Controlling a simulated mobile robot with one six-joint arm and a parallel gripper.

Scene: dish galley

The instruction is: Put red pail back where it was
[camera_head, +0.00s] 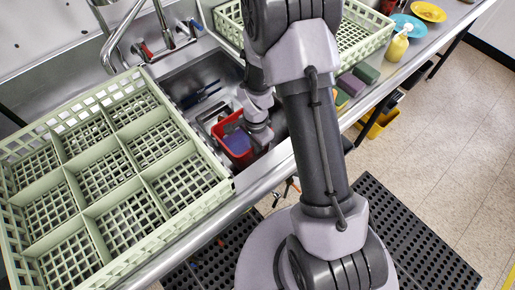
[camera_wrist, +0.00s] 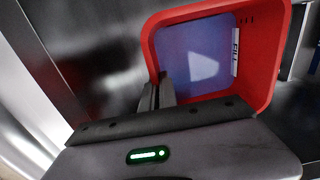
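The red pail (camera_head: 219,131) is in the sink basin, with something blue-violet inside it. In the wrist view the pail (camera_wrist: 268,60) shows its open mouth, with a blue-violet inside and a white labelled strip. My gripper (camera_head: 256,136) is at the pail's right side in the head view. In the wrist view its two fingers (camera_wrist: 158,94) are close together at the pail's wall, one on each side of it, and look shut on it. The pail's underside is hidden, so I cannot tell whether it touches the basin floor.
A green divided dish rack (camera_head: 115,141) fills the left counter. Another green rack (camera_head: 362,42) stands right of the sink (camera_head: 205,70). Sponges (camera_head: 358,80), a yellow soap bottle (camera_head: 397,46) and plates (camera_head: 428,11) are on the right counter. The faucet (camera_head: 160,25) stands behind the sink.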

